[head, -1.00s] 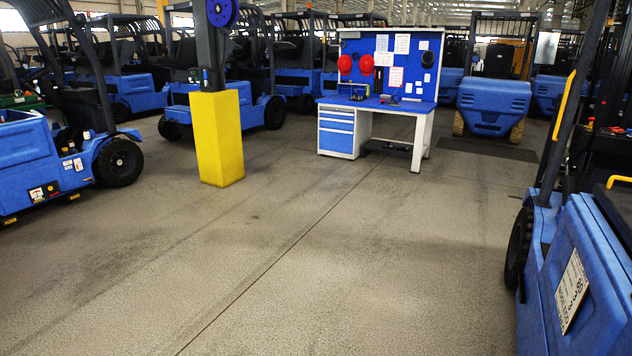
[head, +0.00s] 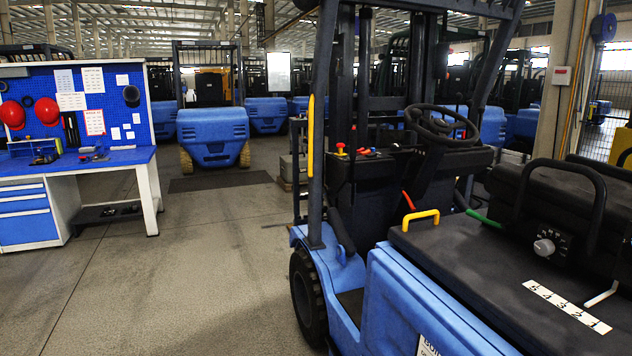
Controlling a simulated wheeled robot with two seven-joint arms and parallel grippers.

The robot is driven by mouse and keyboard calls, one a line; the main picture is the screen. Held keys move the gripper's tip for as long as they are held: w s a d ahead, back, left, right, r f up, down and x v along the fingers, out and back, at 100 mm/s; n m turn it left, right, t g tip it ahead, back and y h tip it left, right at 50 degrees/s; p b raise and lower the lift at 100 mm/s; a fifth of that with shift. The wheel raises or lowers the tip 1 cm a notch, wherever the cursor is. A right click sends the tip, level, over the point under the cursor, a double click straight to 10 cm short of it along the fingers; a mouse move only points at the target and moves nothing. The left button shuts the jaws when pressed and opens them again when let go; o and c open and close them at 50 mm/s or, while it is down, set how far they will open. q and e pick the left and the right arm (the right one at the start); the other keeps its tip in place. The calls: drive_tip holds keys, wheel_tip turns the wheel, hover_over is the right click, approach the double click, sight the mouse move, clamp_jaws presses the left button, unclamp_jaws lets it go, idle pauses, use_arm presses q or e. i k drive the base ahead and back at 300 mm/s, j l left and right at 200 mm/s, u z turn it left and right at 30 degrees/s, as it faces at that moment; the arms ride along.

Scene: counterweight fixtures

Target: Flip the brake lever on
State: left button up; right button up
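A blue forklift (head: 400,300) stands close on the right, with a dark cab and steering wheel (head: 441,125). I cannot tell for certain which part is the brake lever. A slim red-orange lever (head: 408,200) rises beside the seat area. A green lever (head: 484,218) sticks out near the black rear cover. A short white lever (head: 602,292) lies beside a numbered white strip (head: 567,305). A yellow handle (head: 421,217) stands on the black cover. A red button on a yellow base (head: 340,148) sits on the console. Neither of my grippers is in view.
A blue workbench (head: 100,160) with a pegboard and red helmets stands at the left. Another forklift (head: 212,138) stands behind, near a dark floor mat (head: 220,181). Bare concrete floor (head: 190,260) lies open between the bench and the near forklift.

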sight(354, 132)
drive_tip(key=i+j+z, duration=0.35)
drive_tip(key=i+j, duration=0.35)
drive_tip(key=i+j+z, duration=0.1)
drive_tip(key=i+j, duration=0.25)
drive_tip(key=j, duration=0.15)
drive_tip(key=i+j, duration=0.35)
drive_tip(key=i+j+z, duration=0.1)
drive_tip(key=i+j, duration=0.25)
drive_tip(key=j, duration=0.15)
drive_tip(key=i+j, duration=0.35)
drive_tip(key=j, duration=0.15)
drive_tip(key=i+j+z, duration=0.1)
drive_tip(key=i+j, duration=0.55)
drive_tip(key=j, duration=0.3)
